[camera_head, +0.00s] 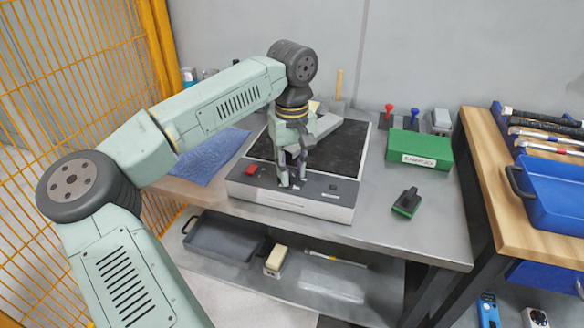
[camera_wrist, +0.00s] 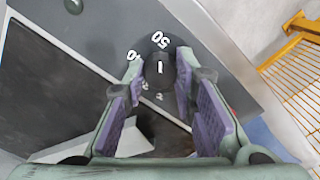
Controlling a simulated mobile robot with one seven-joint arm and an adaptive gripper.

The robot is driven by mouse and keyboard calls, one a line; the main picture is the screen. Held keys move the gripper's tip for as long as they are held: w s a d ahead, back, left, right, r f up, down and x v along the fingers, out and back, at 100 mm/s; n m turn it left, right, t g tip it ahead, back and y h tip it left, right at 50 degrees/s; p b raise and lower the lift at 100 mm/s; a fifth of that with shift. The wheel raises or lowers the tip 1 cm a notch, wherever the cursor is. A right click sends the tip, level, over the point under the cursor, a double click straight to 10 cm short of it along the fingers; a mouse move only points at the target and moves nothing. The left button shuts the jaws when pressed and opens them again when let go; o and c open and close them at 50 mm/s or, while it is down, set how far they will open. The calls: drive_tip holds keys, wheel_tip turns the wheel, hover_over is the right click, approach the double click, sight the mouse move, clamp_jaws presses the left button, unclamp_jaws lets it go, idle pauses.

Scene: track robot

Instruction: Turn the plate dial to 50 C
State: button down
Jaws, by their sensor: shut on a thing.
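The plate (camera_head: 322,198) is a grey and white box with a black top, standing on the metal bench. Its dial (camera_wrist: 159,80) is a dark round knob with a white line on top. In the wrist view the line points about at the printed 50, with 40 to its left; smaller numbers lie partly hidden below. My gripper (camera_head: 293,181) reaches down onto the front panel. In the wrist view its purple-padded fingers (camera_wrist: 159,71) are shut on the dial, one on each side. In the head view the fingers hide the dial.
A red switch (camera_head: 251,169) is on the panel's left. A green box (camera_head: 419,149) and a small black and green item (camera_head: 406,202) stand to the right. A blue cloth (camera_head: 208,158) lies left. A yellow mesh fence (camera_head: 75,80) bounds the left side.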

sight(292, 173)
idle(0.4)
drive_tip(key=c, duration=1.3)
unclamp_jaws()
drive_tip(key=shift+r, duration=0.1)
wheel_tip(292, 173, up, 12)
